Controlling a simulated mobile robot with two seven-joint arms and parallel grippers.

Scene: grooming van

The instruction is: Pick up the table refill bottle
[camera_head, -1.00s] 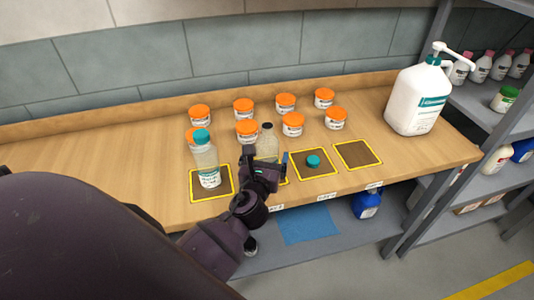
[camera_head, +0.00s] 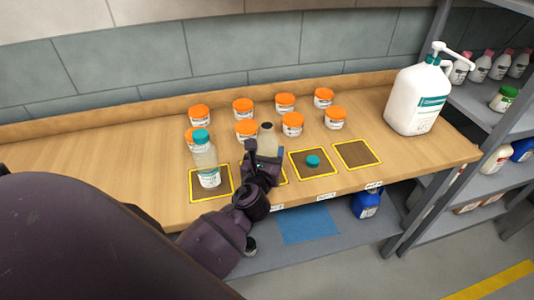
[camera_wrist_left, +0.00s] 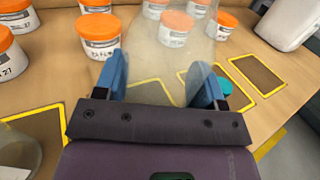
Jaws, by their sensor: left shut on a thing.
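In the left wrist view the bottle (camera_wrist_left: 172,50) is see-through and sits between the blue finger pads of the gripper (camera_wrist_left: 163,85). The left gripper is shut on this bottle. A second bottle (camera_head: 205,160) with a teal cap stands on the leftmost mat (camera_head: 224,192). A loose teal cap (camera_head: 313,161) lies on the third mat (camera_head: 325,171). My right gripper does not show.
Several orange-lidded jars (camera_head: 292,124) stand in rows behind the bottles. The rightmost mat (camera_head: 357,154) is empty. A large white pump bottle (camera_head: 418,98) stands at the right end of the wooden table (camera_head: 120,160), beside a grey shelf rack (camera_head: 480,112).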

